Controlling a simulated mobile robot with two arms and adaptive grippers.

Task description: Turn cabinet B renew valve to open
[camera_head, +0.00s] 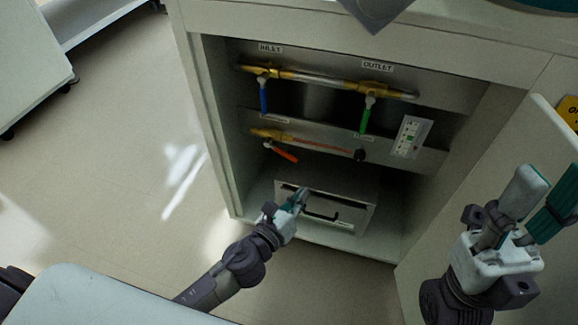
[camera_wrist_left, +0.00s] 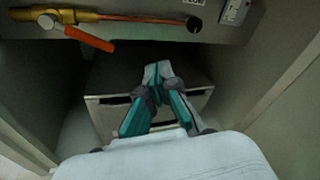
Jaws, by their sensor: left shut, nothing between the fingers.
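The open cabinet (camera_head: 215,120) holds a lower pipe with a brass valve and an orange lever (camera_head: 284,153). This lever slants down to the right, at an angle to its pipe. It also shows at the upper left of the left wrist view (camera_wrist_left: 90,39). The small label above it is too blurred to read, and no cabinet letter is legible. My left gripper (camera_head: 303,194) is shut and empty, in front of the drawer-like box, below and apart from the orange lever. My right gripper (camera_head: 540,190) is open and empty near the cabinet door at the right.
The upper pipe has a blue lever (camera_head: 263,95) under INLET and a green lever (camera_head: 365,117) under OUTLET, both hanging down. A black knob (camera_head: 359,155) ends the lower pipe. A box with a handle (camera_head: 352,215) stands below. The door (camera_head: 480,155) stands open at right.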

